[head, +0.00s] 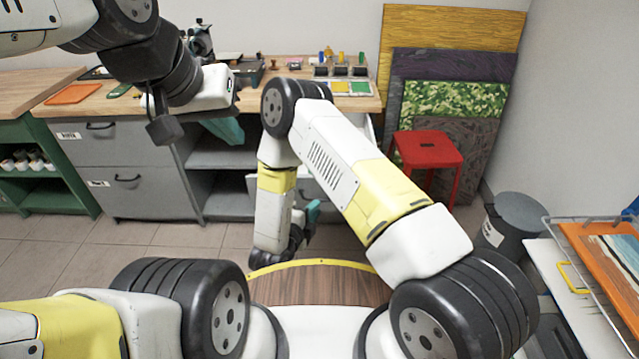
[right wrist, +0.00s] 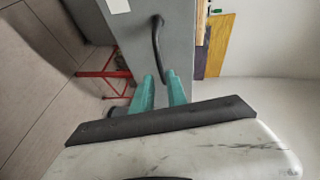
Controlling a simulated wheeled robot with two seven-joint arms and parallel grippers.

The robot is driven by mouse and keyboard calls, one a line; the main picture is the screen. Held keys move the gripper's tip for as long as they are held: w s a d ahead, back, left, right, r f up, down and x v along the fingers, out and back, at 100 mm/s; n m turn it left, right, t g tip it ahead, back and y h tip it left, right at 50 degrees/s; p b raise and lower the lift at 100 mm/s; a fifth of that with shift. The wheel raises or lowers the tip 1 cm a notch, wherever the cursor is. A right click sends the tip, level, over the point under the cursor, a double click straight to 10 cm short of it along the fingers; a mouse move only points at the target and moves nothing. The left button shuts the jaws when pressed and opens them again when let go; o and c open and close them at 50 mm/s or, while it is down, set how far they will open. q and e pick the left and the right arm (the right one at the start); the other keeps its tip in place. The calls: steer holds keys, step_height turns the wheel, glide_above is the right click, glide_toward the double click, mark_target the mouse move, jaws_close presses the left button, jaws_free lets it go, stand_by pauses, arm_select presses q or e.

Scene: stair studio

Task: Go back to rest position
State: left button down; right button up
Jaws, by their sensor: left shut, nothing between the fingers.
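My left gripper (head: 228,129) is at the upper left of the head view, in front of the workbench, with its teal fingers shut and empty. The white wrist above it hides part of it. My right gripper (head: 312,212) hangs low in front of the bench drawers in the head view, partly hidden by its own arm. In the right wrist view its two teal fingers (right wrist: 161,90) stand apart with a gap. The dark handle (right wrist: 158,48) of a grey drawer front shows just beyond the fingertips. I cannot tell whether they touch it.
A wooden workbench (head: 350,104) with grey drawers (head: 135,150) runs along the back. A red stool (head: 428,149) and a dark bin (head: 515,220) stand at right. A wire rack (head: 610,285) is at the right edge. Tiled floor lies clear at left.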

steer(key=shift+s+a+r, duration=0.15)
steer(key=shift+s, duration=0.25)
